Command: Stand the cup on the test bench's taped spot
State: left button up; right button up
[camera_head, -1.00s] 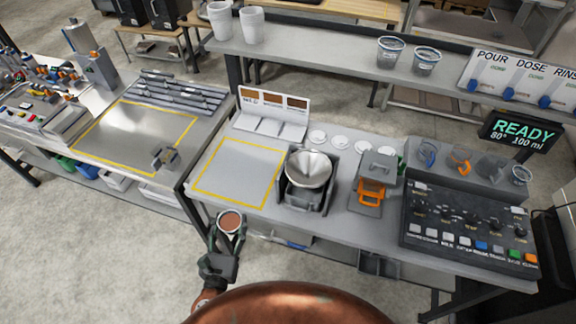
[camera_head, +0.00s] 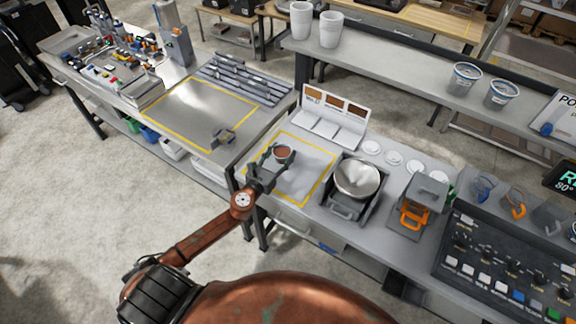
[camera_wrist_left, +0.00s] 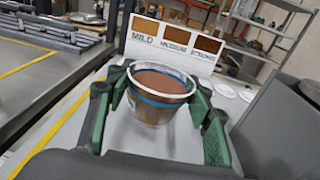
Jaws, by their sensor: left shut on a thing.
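The cup (camera_wrist_left: 160,92) is clear with a blue band and holds brown liquid. My left gripper (camera_head: 274,163) is shut on it, one finger on each side, and the cup is upright. In the head view the cup (camera_head: 283,155) shows over the far left part of a yellow-taped square (camera_head: 307,203) on the test bench. I cannot tell whether the cup's base touches the bench top. A colour card marked MILD, MEDIUM and STRONG (camera_wrist_left: 176,42) stands behind the cup. My right gripper is in neither view.
A metal bowl in a dark stand (camera_head: 357,178) is right of the taped square, with an orange-handled device (camera_head: 417,203) beyond it. Another bench with a larger taped area (camera_head: 200,110) lies left. A raised shelf (camera_head: 400,72) holds cups behind.

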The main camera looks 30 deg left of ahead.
pick_arm(q)
jog(key=b, duration=0.3)
send_over(283, 174)
notch_tip(283, 174, down, 5)
jog(key=shift+s+a+f, duration=0.1)
jog(key=shift+f, duration=0.1)
jog(key=shift+f+b, duration=1.55)
jog(key=shift+f, duration=0.45)
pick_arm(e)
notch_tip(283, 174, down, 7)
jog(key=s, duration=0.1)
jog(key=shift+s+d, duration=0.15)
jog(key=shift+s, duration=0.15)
pick_arm(q)
jog(key=shift+f, duration=0.25)
jog(key=o, duration=1.4)
jog(key=shift+r, duration=0.1)
jog(key=shift+c, duration=0.2)
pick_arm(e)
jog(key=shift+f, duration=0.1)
pick_arm(q)
jog(key=shift+r, duration=0.1)
